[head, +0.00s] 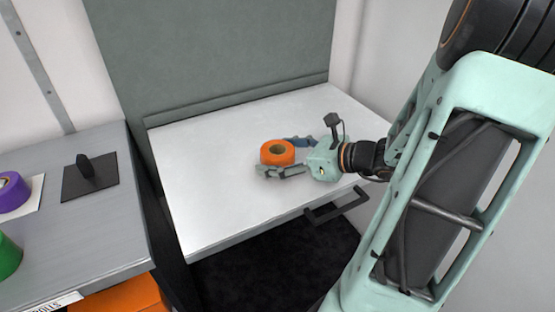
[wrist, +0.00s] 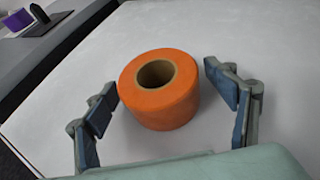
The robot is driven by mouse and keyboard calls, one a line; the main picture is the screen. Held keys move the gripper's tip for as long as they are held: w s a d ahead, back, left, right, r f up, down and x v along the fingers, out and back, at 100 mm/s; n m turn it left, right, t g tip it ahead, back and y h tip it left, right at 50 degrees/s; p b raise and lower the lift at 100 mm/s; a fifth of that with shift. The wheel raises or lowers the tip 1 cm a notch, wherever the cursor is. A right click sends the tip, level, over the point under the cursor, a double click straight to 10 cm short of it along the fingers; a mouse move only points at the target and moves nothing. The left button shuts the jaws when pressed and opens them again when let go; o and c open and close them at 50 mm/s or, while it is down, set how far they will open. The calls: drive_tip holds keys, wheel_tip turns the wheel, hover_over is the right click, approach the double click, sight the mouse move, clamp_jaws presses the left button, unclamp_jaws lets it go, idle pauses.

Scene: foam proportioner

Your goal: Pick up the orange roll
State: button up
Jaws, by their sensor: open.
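The orange roll (head: 277,153) stands flat on the white tabletop, its round cardboard-lined hole facing up. In the wrist view the orange roll (wrist: 158,97) sits between the two blue-grey fingers of my gripper (wrist: 164,100). The fingers are spread open, one at each side of the roll. A narrow gap shows beside each finger, a little wider on the right. In the head view my gripper (head: 287,156) reaches in low from the right, and the roll hides part of its fingers.
The white table (head: 210,200) is otherwise clear. A grey counter (head: 110,235) at the left holds a purple roll (head: 12,192), a green roll (head: 8,258) and a dark plate with an upright post (head: 90,178). A dark handle (head: 338,206) juts from the table's front edge.

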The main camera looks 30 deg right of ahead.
drive_tip(key=c, duration=1.3)
drive_tip(key=shift+r, duration=0.1)
drive_tip(key=shift+c, duration=0.2)
